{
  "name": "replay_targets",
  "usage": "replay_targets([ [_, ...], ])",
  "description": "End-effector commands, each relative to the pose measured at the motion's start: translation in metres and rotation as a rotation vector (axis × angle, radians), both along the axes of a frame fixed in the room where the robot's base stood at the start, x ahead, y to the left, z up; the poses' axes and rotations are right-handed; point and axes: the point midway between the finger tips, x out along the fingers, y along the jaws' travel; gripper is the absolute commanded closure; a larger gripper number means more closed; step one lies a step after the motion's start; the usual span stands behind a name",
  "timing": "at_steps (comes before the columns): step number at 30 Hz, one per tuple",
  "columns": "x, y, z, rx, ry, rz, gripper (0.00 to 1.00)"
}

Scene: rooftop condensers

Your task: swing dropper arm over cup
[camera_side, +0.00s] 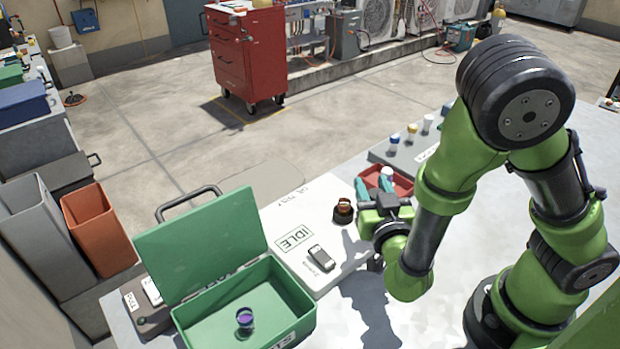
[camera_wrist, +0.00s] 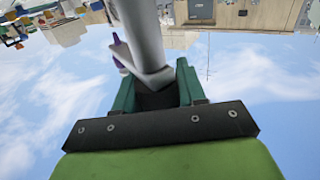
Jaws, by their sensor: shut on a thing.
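My gripper (camera_side: 376,186) has teal fingers and is beside a red tray on the white bench. In the wrist view my gripper (camera_wrist: 157,88) is shut on a pale grey-white piece (camera_wrist: 143,40), which runs up out of the picture; I cannot tell if it is the dropper arm. A small purple part (camera_wrist: 119,50) shows beside this piece. In the side view a small dark amber cup-like thing (camera_side: 343,211) stands on the white board, left of my gripper and apart from it. No dropper arm can be clearly made out in the side view.
An open green box (camera_side: 295,292) with a purple-blue round thing (camera_side: 245,318) inside stands at the front left. A grey device (camera_side: 321,257) lies on the board (camera_side: 345,238). The red tray (camera_side: 404,187) and several capped vials (camera_side: 411,132) are behind my gripper.

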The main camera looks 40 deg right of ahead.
Motion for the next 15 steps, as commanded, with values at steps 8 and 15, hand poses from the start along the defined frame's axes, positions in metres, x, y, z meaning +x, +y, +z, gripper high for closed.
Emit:
replay_targets([
  [8,-0.0001,0.0016,-0.0009,0.002,0.003,0.004,0.54],
  [15,0.0001,0.0012,-0.0005,0.001,0.001,-0.014,0.54],
])
